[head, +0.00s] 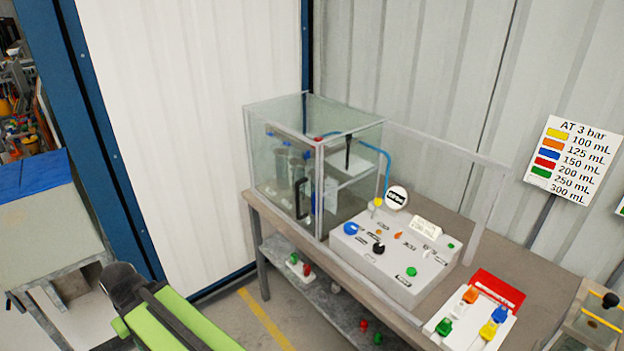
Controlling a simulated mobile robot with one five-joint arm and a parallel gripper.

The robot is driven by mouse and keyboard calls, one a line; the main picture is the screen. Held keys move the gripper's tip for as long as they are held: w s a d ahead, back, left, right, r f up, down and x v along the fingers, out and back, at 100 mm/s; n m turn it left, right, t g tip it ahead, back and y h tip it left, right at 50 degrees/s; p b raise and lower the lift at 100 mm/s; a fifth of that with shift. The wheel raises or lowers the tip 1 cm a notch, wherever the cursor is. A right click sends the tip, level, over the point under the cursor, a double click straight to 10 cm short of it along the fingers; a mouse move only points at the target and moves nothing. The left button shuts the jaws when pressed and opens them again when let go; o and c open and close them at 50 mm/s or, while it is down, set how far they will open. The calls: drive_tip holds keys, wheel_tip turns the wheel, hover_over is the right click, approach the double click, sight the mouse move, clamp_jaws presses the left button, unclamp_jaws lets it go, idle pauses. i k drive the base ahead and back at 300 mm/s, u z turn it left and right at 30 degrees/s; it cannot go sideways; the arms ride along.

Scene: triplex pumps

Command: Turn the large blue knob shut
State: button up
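A blue knob (350,228) sits at the left end of the sloped top of a light grey control box (415,287). Which way the knob is turned is too small to tell. My green and black arm reaches in at the lower left, well apart from the knob and the bench. I cannot make out gripper fingers in this view.
The glass cabinet (283,170) stands at the back left of the bench (395,310). A black knob (378,248), a green knob (410,271) and a round gauge (396,197) are on or near the box. Coloured fittings lie on a white tray (464,329). Floor shows before the bench.

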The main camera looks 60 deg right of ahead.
sight(351, 228)
drive_tip(key=z, duration=2.2)
drive_tip(key=k, duration=0.5)
drive_tip(key=z, duration=0.05)
drive_tip(key=i, duration=0.5)
drive_tip(key=z, duration=0.1)
